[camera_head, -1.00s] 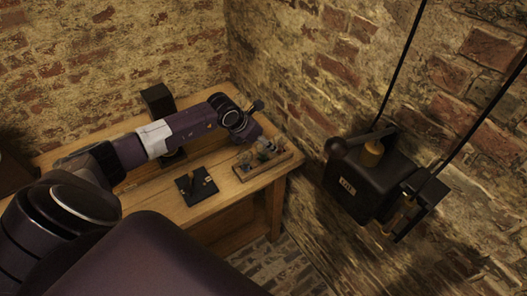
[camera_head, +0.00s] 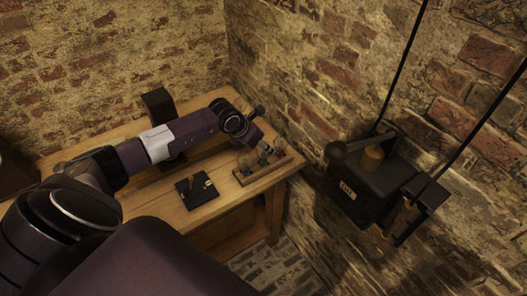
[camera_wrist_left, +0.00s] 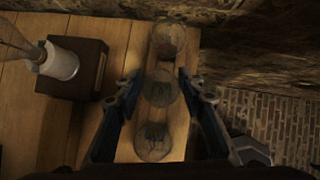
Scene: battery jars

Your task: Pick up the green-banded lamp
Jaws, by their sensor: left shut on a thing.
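A small wooden rack (camera_head: 268,172) at the right end of the bench holds a row of glass lamps. A green patch marks the middle one, the green-banded lamp (camera_head: 263,149). My left gripper (camera_head: 259,140) reaches down over the rack. In the left wrist view its two fingers (camera_wrist_left: 160,84) are on either side of the middle lamp (camera_wrist_left: 159,91) and shut on it. Its band colour cannot be made out there. One lamp (camera_wrist_left: 168,42) stands beyond it and another (camera_wrist_left: 152,142) nearer. My right gripper is not in view.
A black plate with small metal parts (camera_head: 197,190) lies left of the rack. In the wrist view, a dark block (camera_wrist_left: 76,72) with a white socket is at left. A black switch box (camera_head: 368,187) hangs on the right brick wall, near the bench end.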

